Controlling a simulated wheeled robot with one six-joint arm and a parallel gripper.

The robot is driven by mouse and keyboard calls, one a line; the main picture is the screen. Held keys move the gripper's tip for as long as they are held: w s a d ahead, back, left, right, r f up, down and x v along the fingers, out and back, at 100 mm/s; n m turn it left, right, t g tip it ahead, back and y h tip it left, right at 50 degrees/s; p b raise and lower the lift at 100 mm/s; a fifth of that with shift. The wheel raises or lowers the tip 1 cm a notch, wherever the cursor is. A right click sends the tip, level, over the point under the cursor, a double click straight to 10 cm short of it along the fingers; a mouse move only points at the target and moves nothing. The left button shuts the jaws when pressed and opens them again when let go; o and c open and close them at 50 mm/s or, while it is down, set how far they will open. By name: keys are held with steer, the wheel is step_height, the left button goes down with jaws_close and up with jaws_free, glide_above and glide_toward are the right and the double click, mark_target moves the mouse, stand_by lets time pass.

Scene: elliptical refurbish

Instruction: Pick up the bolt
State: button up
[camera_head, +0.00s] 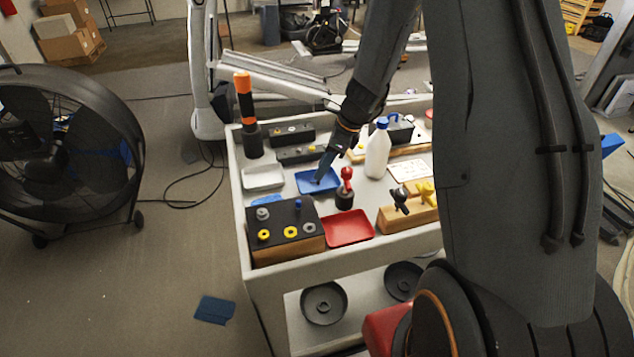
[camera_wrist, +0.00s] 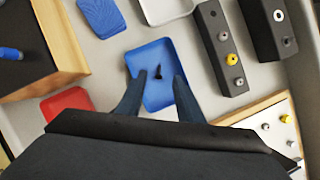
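Whether the fingers touch the tray floor I cannot tell. In the head view my gripper (camera_head: 323,172) points down at the blue tray (camera_head: 304,184) in the middle of the cart. The bolt cannot be made out there.
A white bottle (camera_head: 378,150) stands right of my gripper. A red-topped tool (camera_head: 346,188) stands close in front. A red tray (camera_head: 348,229), a white tray (camera_head: 264,177), a dark-topped block (camera_head: 287,228) and an orange-topped post (camera_head: 245,105) surround the blue tray on the cart (camera_head: 290,274).

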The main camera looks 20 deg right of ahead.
mark_target(314, 184)
steer(key=shift+p+x, duration=0.45)
steer(key=shift+x, duration=1.7)
steer(key=shift+s+d, duration=0.2)
jaws_close()
